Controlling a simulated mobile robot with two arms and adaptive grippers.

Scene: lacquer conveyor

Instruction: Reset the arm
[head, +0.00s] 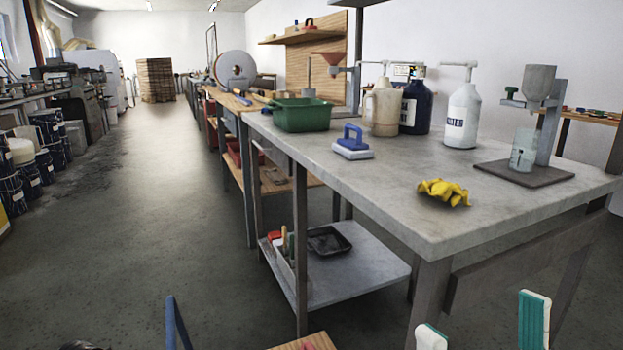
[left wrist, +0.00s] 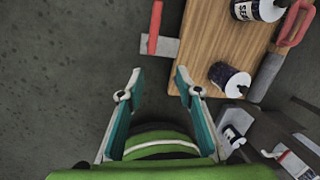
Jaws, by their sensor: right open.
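My right gripper (head: 482,328) shows at the bottom right of the head view, its two teal and white fingers wide apart with nothing between them. It is in front of and below the near edge of the grey worktable (head: 400,206). My left gripper (left wrist: 158,76) shows in the left wrist view with its teal fingers apart, pointing down over the floor. No object is held between its fingertips. Beyond them, a red-handled scraper (left wrist: 156,40) and a wooden board (left wrist: 216,44) lie in view. The arms themselves are mostly out of view.
On the worktable are a yellow cloth (head: 443,192), a blue-handled block (head: 352,144), a green bin (head: 302,114), white (head: 462,116) and dark (head: 416,102) pump bottles, and a dispenser stand (head: 546,130). A lower shelf (head: 350,280) holds a black tray. The aisle at left is clear.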

